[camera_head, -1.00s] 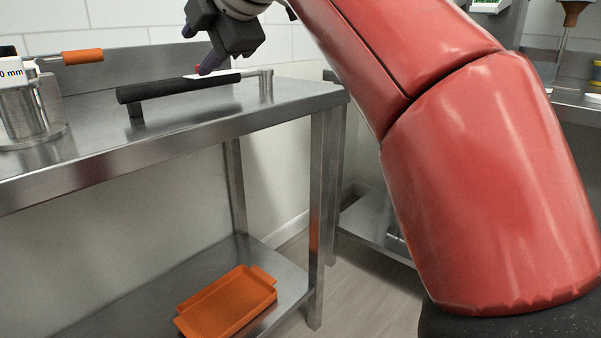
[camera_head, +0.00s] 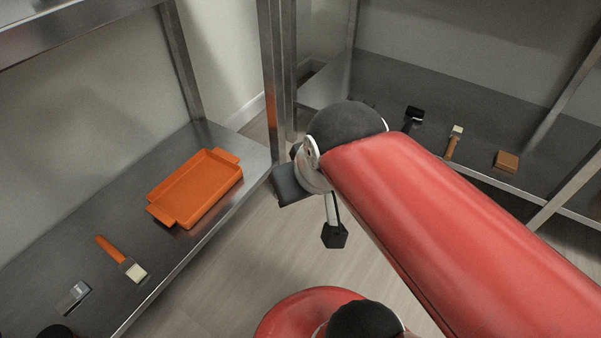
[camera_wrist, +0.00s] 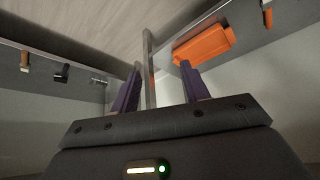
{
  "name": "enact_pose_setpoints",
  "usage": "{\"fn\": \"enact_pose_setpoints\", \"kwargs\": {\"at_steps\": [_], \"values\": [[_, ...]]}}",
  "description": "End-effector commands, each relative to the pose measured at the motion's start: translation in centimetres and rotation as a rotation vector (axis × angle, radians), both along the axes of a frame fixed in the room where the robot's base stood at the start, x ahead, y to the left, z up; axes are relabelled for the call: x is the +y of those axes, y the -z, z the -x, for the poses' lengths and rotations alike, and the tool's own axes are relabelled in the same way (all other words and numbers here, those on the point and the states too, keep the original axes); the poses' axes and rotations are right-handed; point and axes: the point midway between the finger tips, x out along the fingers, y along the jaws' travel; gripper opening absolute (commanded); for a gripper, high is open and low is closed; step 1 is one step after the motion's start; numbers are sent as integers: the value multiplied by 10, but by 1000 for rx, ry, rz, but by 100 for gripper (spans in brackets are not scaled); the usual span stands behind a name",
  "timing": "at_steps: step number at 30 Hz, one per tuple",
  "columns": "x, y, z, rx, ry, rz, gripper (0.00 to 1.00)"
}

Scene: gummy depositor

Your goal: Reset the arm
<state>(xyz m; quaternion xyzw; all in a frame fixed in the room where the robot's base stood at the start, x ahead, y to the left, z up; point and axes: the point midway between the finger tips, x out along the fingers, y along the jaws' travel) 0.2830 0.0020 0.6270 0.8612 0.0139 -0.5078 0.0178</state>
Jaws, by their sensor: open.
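My gripper (camera_wrist: 160,88) shows in the wrist view with its two purple fingers spread apart and nothing between them. In the head view my red arm reaches in from the lower right and bends at a dark joint near the middle. The gripper's fingers cannot be made out there. The hand end hangs over the floor, between the two steel benches and clear of both.
An orange tray (camera_head: 197,188) lies on the left lower shelf (camera_head: 60,235), with a brush (camera_head: 122,260) and a scraper (camera_head: 72,298) nearby. The right lower shelf (camera_head: 450,75) holds another brush (camera_head: 453,142), a black-headed tool (camera_head: 413,117) and a tan block (camera_head: 506,161). Open floor (camera_head: 215,290) lies between.

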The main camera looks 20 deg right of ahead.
Motion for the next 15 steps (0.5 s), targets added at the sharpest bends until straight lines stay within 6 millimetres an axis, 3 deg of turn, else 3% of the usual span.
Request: {"fn": "enact_pose_setpoints", "kwargs": {"at_steps": [3, 10, 15], "values": [[-2, 11, 7, 12, 43, -15, 46], [-2, 11, 7, 13, 45, -16, 46], [-2, -10, 7, 13, 43, -16, 46]]}}
